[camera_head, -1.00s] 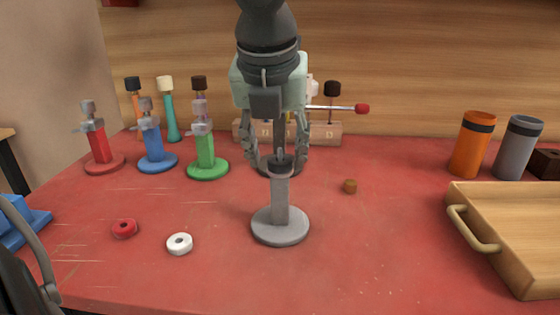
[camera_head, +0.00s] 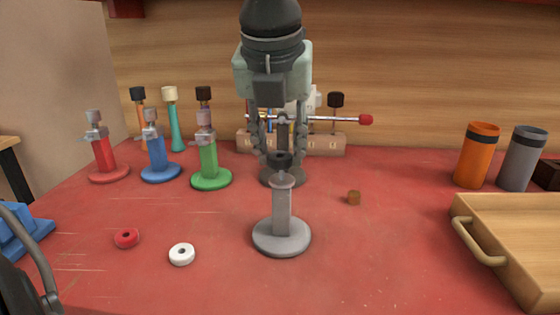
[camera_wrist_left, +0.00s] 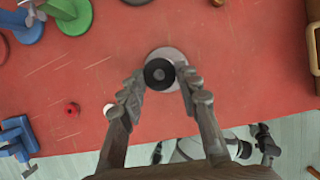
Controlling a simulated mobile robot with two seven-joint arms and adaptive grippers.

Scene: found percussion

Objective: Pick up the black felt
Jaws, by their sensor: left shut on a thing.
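The black felt (camera_head: 280,158) is a small dark ring; it also shows in the left wrist view (camera_wrist_left: 151,71), over a round grey base. My left gripper (camera_head: 280,152) points down from above and is shut on the felt. In the left wrist view its fingers (camera_wrist_left: 160,80) are on both sides of the ring. The felt is just above the top of the grey stand (camera_head: 282,212), which stands upright on the red table. I cannot tell how wide the gap to the stand is.
A red ring (camera_head: 126,238) and a white ring (camera_head: 181,254) lie at front left. Red, blue and green stands (camera_head: 211,160) are behind them. A wooden mallet block (camera_head: 325,144) is at the back.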

